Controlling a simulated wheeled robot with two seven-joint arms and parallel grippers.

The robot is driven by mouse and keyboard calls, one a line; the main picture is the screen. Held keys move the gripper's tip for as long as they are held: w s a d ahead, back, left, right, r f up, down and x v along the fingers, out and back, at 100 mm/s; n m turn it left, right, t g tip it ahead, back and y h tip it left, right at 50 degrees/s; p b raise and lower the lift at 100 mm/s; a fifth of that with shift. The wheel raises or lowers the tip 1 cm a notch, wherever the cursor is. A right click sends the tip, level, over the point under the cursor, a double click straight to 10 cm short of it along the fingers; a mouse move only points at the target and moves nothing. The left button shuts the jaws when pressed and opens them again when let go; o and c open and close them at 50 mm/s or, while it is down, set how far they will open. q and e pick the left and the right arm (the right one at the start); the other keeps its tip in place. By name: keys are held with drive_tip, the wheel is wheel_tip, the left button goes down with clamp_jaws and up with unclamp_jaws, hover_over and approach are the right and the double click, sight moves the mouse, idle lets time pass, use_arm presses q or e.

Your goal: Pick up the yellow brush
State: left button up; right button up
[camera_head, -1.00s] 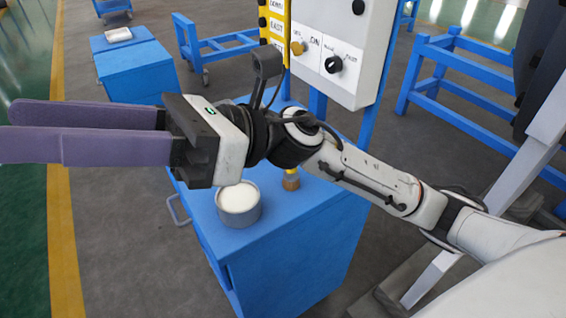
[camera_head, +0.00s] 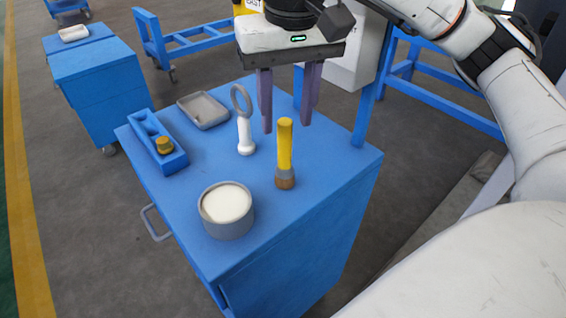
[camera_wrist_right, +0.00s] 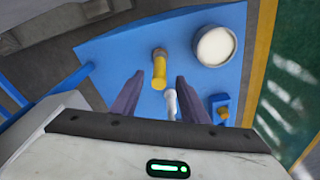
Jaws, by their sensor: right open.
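My left gripper is not in view.
A round grey tin with white contents (camera_head: 227,210) stands in front of the brush. A grey tray (camera_head: 203,110) and a blue holder (camera_head: 158,143) lie further left. The cabinet's front right top is clear.

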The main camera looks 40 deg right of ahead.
sight(285, 139)
drive_tip(key=f, duration=0.4)
drive_tip(key=w+f, duration=0.1)
drive_tip(key=f, duration=0.1)
drive_tip(key=shift+d+f, duration=0.25)
clamp_jaws()
